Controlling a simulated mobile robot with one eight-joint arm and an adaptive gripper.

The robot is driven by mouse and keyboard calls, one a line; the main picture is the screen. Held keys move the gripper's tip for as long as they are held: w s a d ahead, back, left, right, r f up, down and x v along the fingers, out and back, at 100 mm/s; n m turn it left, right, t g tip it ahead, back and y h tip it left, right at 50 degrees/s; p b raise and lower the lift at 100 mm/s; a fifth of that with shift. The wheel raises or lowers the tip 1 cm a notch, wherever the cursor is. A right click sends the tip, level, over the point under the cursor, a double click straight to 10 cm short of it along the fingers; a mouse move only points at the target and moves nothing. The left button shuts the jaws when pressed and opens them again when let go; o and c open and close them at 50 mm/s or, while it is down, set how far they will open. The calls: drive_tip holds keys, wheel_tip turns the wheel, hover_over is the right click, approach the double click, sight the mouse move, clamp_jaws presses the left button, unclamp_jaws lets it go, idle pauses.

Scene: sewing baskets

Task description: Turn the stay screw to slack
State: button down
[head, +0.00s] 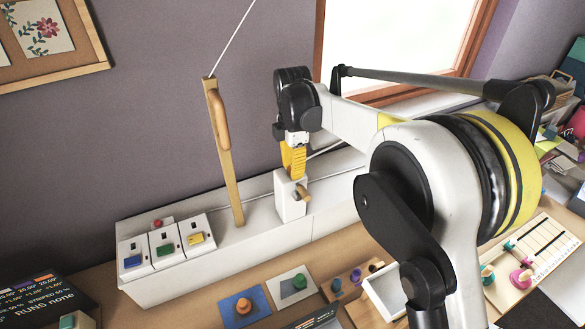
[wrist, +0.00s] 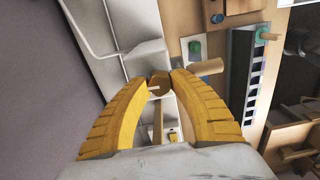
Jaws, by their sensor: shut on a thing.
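A white block (head: 289,207) stands on the long white ledge, with a wooden peg (head: 302,192) sticking out of its front side. The peg also shows in the wrist view (wrist: 206,67), to the right of the fingertips. My gripper (head: 293,172) points down at the top of this block, its yellow fingers close above or at it.
A tall wooden post with a handle (head: 221,120) and a white cord stands left of the block. Several switch boxes (head: 165,247) sit at the ledge's left end. Coloured knobs on blue (head: 228,310) and white plates lie in front. The window is behind.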

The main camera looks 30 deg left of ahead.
idle(0.4)
drive_tip(key=c, duration=1.1)
unclamp_jaws()
drive_tip(key=shift+o, duration=0.2)
wheel_tip(320, 180, up, 12)
